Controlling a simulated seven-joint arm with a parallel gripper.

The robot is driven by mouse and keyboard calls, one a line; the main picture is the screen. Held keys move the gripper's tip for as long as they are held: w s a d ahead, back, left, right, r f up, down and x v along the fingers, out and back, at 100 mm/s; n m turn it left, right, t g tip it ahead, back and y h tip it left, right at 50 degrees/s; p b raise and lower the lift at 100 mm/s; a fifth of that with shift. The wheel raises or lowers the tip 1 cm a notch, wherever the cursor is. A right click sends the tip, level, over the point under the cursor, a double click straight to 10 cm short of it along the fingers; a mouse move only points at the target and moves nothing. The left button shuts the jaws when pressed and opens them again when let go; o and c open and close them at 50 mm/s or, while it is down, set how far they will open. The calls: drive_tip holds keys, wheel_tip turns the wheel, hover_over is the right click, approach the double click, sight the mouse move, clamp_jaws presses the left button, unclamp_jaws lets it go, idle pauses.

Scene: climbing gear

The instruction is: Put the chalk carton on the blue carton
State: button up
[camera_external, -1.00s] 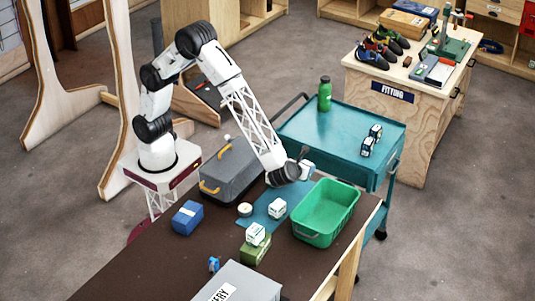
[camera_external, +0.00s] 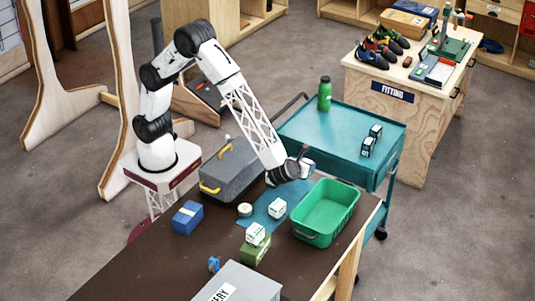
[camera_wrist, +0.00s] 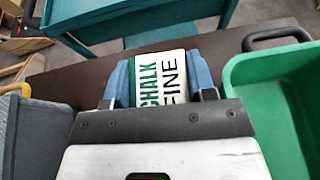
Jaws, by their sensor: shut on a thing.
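The chalk carton (camera_wrist: 163,78), white with green and black lettering reading CHALK FINE, is between the two blue fingers of my gripper (camera_wrist: 160,88) in the wrist view. In the external view my gripper (camera_external: 300,168) is at the far edge of the brown table, and the held carton shows only partly beside it. The blue carton (camera_external: 187,218) with a pale label sits on the left part of the table, well apart from my gripper. Its top is bare.
A green bin (camera_external: 325,212) stands right of my gripper and a grey toolbox (camera_external: 230,170) left. Between them, a white carton (camera_external: 277,208) sits on a blue mat (camera_external: 255,220). Another white carton (camera_external: 256,234) rests on a green box (camera_external: 254,254). A teal cart (camera_external: 330,125) stands behind.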

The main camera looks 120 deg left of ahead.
drive_tip(key=shift+r, duration=0.1)
drive_tip(key=r, duration=0.4)
drive_tip(key=d+r, duration=0.1)
drive_tip(key=r, duration=0.1)
drive_tip(key=shift+s+r, duration=0.15)
drive_tip(key=shift+r, duration=0.25)
drive_tip(key=s+d+r+m+t, duration=0.1)
drive_tip(key=s+d+m+t, duration=0.1)
drive_tip(key=s+d, duration=0.65)
drive_tip(key=s+d+m+t, duration=0.15)
drive_tip(key=s+d, duration=0.45)
drive_tip(key=d, duration=0.6)
drive_tip(key=s+d+m+t+h, duration=0.15)
drive_tip(key=s+d, duration=0.25)
drive_tip(key=s, duration=0.5)
drive_tip(key=s+d+f+m+t+h, duration=0.15)
drive_tip(key=s+d, duration=0.25)
drive_tip(key=s, duration=0.6)
drive_tip(key=s+d+r+m+t+h, duration=0.15)
drive_tip(key=s+d, duration=0.25)
drive_tip(key=s, duration=0.5)
wheel_tip(320, 180, down, 6)
drive_tip(key=shift+t+y, duration=0.3)
drive_tip(key=shift+y, duration=0.05)
drive_tip(key=shift+s+d, duration=0.1)
